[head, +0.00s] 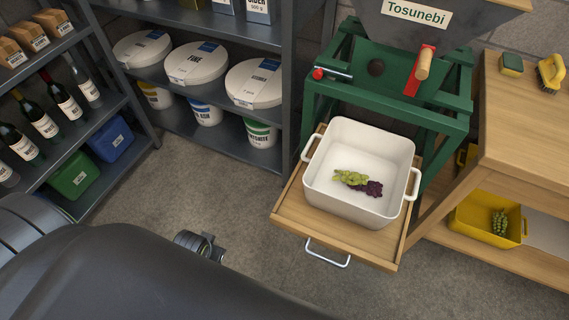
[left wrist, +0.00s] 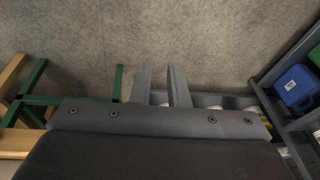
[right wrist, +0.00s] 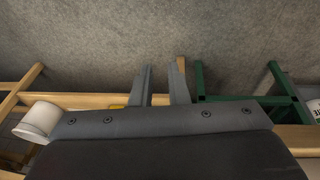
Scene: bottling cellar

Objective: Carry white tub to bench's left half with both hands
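The white tub (head: 346,200) is square with a handle on its left side and one on its right. It stands upright on a wooden pull-out tray (head: 290,215) below the green stand. Green and dark grapes (head: 357,183) lie on its floor. The bench (head: 530,125) is at the right, its wooden top partly cut off by the picture edge. My left gripper (left wrist: 160,82) shows in its wrist view with fingers apart and nothing between them. My right gripper (right wrist: 161,80) is likewise open and empty. Neither gripper is touching the tub.
The green stand (head: 335,95) carries a grey hopper and a red crank. A sponge (head: 511,64) and a yellow brush (head: 550,73) lie on the bench top. A yellow bin (head: 480,222) sits on its lower shelf. Shelves with buckets (head: 195,66) stand left; the floor between is clear.

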